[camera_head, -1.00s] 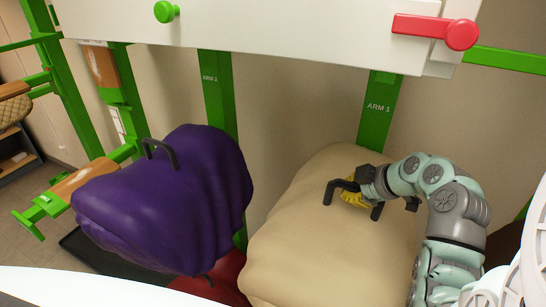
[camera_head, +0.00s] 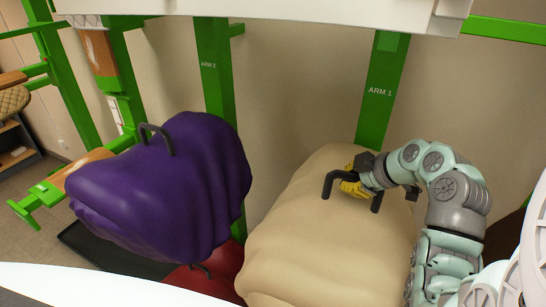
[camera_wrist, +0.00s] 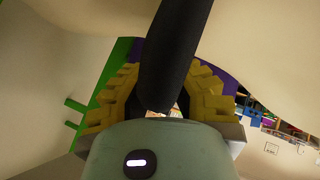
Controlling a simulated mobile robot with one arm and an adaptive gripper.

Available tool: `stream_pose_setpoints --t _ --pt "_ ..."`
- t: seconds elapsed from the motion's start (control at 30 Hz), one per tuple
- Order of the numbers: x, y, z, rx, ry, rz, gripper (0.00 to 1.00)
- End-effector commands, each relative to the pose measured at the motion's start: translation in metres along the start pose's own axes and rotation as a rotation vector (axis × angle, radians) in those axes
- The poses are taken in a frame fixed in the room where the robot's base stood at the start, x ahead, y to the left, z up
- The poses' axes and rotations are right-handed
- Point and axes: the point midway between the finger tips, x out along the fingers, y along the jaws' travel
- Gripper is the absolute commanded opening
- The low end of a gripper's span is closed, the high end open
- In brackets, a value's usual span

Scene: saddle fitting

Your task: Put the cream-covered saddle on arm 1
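The cream-covered saddle (camera_head: 320,235) is at the lower middle right in the head view, in front of the green post labelled ARM 1 (camera_head: 383,95). It has a dark handle on top (camera_head: 328,184), which also crosses the wrist view (camera_wrist: 172,60). My gripper (camera_head: 352,188) is at this handle, its yellow fingers (camera_wrist: 165,100) on both sides of it, and it looks shut on it. The saddle hides whatever is under it, so I cannot tell whether it rests on the arm.
A purple-covered saddle (camera_head: 165,190) with a dark handle is at left, in front of the ARM 2 post (camera_head: 213,70). A red thing (camera_head: 205,280) shows below it. A white beam (camera_head: 270,18) crosses the top. More green rack parts (camera_head: 42,203) stand at far left.

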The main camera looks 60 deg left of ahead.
Motion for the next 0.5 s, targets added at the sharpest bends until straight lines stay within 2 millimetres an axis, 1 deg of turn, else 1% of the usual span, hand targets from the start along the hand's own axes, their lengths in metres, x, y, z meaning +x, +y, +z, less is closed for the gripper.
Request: stream_pose_setpoints --t 0.03,0.07,0.33,0.5 --pt "-0.0007 0.0015 -0.0019 -0.003 0.004 0.004 0.07" --pt "-0.0007 0.0014 -0.0018 -0.003 0.004 0.004 0.10" --pt "-0.0004 0.0010 -0.0011 -0.002 0.002 0.003 0.38" --pt "0.0000 0.0002 -0.0004 -0.001 0.001 0.000 0.39"
